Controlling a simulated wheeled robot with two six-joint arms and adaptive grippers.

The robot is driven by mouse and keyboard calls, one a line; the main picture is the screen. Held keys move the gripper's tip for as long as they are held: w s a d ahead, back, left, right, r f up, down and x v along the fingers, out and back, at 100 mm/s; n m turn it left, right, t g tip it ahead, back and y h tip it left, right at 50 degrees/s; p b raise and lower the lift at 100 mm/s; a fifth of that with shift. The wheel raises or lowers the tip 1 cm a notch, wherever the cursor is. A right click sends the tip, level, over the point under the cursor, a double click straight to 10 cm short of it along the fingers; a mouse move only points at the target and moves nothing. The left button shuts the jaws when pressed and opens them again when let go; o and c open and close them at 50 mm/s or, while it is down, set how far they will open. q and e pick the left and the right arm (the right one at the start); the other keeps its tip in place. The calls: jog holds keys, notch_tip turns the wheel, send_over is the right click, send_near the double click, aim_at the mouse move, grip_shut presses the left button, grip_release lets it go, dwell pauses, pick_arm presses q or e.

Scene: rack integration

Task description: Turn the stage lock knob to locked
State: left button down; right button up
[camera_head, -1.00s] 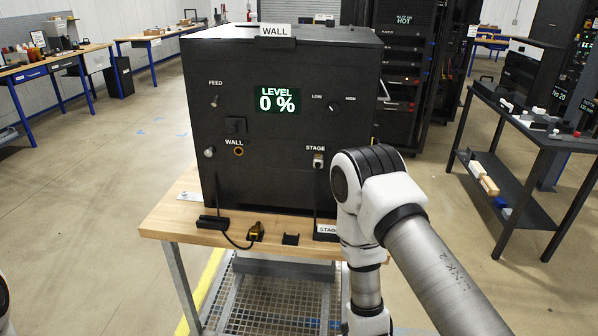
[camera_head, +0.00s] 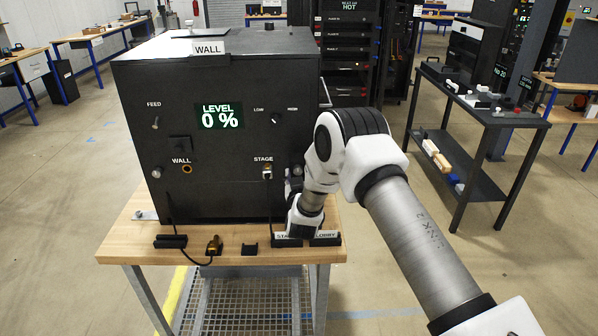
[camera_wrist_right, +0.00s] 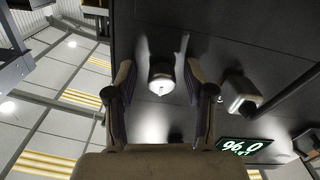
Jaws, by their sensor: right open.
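The black box (camera_head: 222,195) stands on the wooden bench, with a STAGE label (camera_head: 264,159) low on its front face. A cable plug (camera_head: 267,172) sits in the socket below that label. In the right wrist view, my right gripper (camera_wrist_right: 159,66) is open, its two fingers on either side of a small silver knob (camera_wrist_right: 161,78) on the dark panel. The gaps beside the knob look clear. The plug (camera_wrist_right: 240,93) shows to the right of the fingers there. In the head view my right forearm mostly hides the gripper and the knob. My left gripper is out of view.
The LEVEL display (camera_head: 220,116) reads 0 %. A similar knob (camera_head: 156,172) sits by the WALL socket (camera_head: 187,169). A yellow-black connector (camera_head: 214,246) and small holders lie along the bench's front edge (camera_head: 130,253). A dark cart (camera_head: 478,118) stands at the right.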

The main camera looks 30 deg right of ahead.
jog(key=shift+s+a+r, duration=0.1)
jog(key=shift+a+r, duration=0.05)
jog(key=shift+a, duration=0.25)
jog(key=shift+c, duration=0.3)
jog(key=shift+s+d, duration=0.1)
jog(key=shift+s, duration=0.05)
grip_shut()
jog(key=shift+f+m+b, duration=0.2)
jog(key=shift+m+b, duration=0.4)
jog(key=shift+b, duration=0.5)
jog(key=m+b, duration=1.4)
jog(key=b, duration=0.5)
jog(key=shift+m, duration=0.3)
jog(key=shift+r+m+b, duration=0.15)
jog(key=shift+m+b, duration=0.65)
jog(key=shift+b, duration=0.4)
jog(key=shift+r+m+b, duration=0.15)
jog(key=shift+m+b, duration=0.15)
